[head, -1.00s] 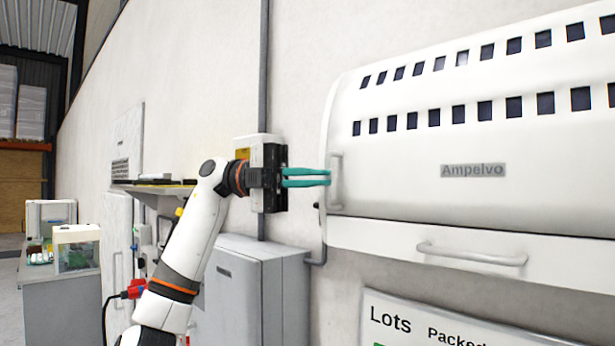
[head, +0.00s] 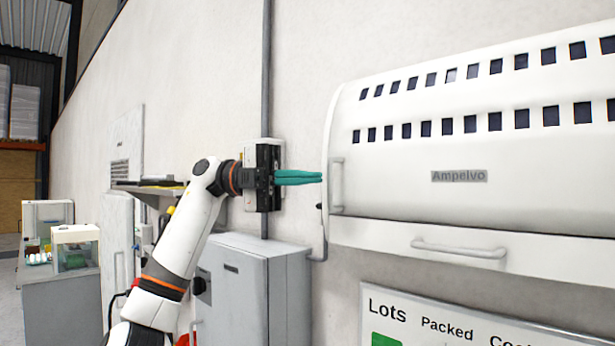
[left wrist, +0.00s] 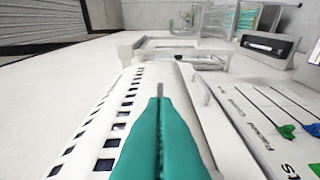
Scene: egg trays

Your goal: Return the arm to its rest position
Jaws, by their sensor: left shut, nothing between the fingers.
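My left arm comes in from the lower left in the head view, mostly white with dark joints and orange rings. Its gripper (head: 321,177) has teal fingers, shut and empty, pointing right. The fingertips are close to the left end of a white slotted cabinet (head: 400,160) marked Ampelvo, near its upright side handle (head: 337,186). I cannot tell whether they are clear of it in depth. In the left wrist view the shut teal fingers (left wrist: 160,90) point along the white slotted cabinet (left wrist: 140,85). My right gripper is not in view.
A grey cabinet (head: 262,285) stands against the wall below my left forearm. A shelf (head: 150,190) is behind the arm. A board reading Lots and Packed (head: 400,310) hangs below the white cabinet. A bench (head: 60,300) with clear boxes is at far left.

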